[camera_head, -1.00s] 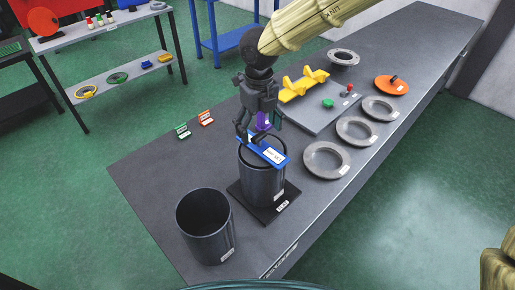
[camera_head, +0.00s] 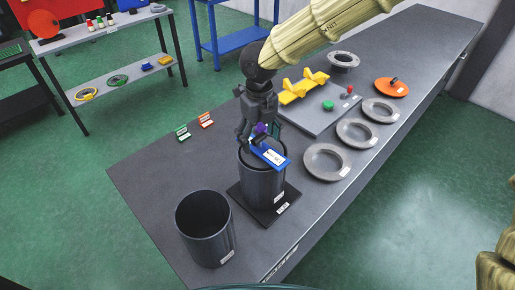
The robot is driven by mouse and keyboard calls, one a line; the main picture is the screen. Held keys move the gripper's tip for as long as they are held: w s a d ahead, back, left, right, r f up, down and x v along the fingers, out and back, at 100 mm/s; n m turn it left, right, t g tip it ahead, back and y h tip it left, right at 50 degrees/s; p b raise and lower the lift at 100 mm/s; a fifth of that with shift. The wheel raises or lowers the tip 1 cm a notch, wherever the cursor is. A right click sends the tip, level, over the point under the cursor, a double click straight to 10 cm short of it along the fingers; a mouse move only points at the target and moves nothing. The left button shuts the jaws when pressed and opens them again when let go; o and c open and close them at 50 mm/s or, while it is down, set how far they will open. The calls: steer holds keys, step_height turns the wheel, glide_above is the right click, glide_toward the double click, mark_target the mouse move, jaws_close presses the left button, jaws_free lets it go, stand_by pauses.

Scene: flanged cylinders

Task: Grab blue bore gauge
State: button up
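The blue bore gauge (camera_head: 272,156), a flat blue bar with a white label, lies across the mouth of a dark cylinder (camera_head: 262,188). The cylinder stands upright on a black square base plate (camera_head: 284,207) on the grey table. My gripper (camera_head: 260,138) is right above the gauge's far-left part, pointing down, with its fingers close to or touching it. A small purple piece (camera_head: 261,128) shows between the fingers. The fingers overlap the gauge's far end, so I cannot tell whether they grip it.
A second open cylinder (camera_head: 204,228) stands at front left. Grey flange rings (camera_head: 326,161) lie along the right edge. A grey plate (camera_head: 318,112) with a yellow holder (camera_head: 303,88) is behind.

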mark_target(259, 135)
steer(key=c, duration=1.2)
steer(key=shift+r+p, duration=2.05)
steer(key=shift+p, duration=0.05)
